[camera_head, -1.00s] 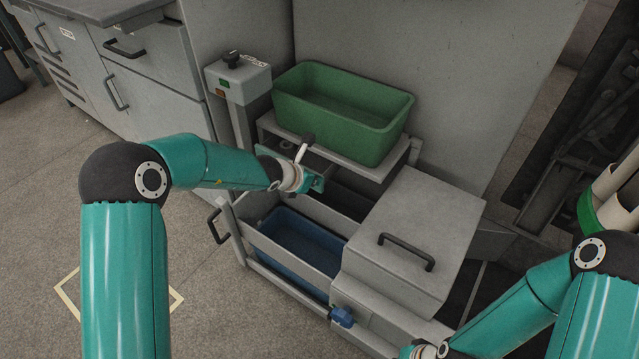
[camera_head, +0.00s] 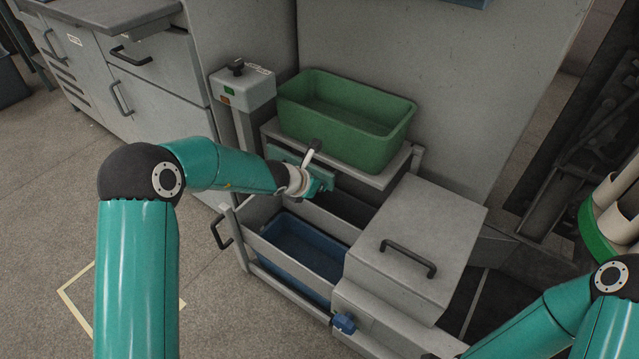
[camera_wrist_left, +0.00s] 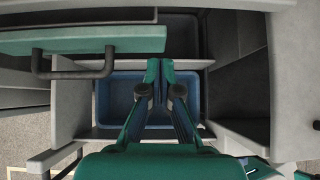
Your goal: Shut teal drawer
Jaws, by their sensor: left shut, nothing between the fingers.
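The teal drawer front (camera_head: 287,156) is under the green crate, partly hidden behind my left gripper. In the left wrist view the teal drawer front (camera_wrist_left: 100,40) lies across the upper left, with its dark bar handle (camera_wrist_left: 72,73) on the near side. A grey face is close behind the teal front; I cannot tell whether a gap remains. My left gripper (camera_head: 320,184) is shut and empty, close to the right end of the teal front. In the left wrist view its fingertips (camera_wrist_left: 160,67) are together above the blue tub.
The green crate (camera_head: 345,95) stands above. Below, a grey drawer (camera_head: 252,250) stands open, holding a blue tub (camera_head: 303,252). A grey lidded box (camera_head: 430,225) with a black handle is to the right. A switch post (camera_head: 243,93) stands at left. The floor at left is clear.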

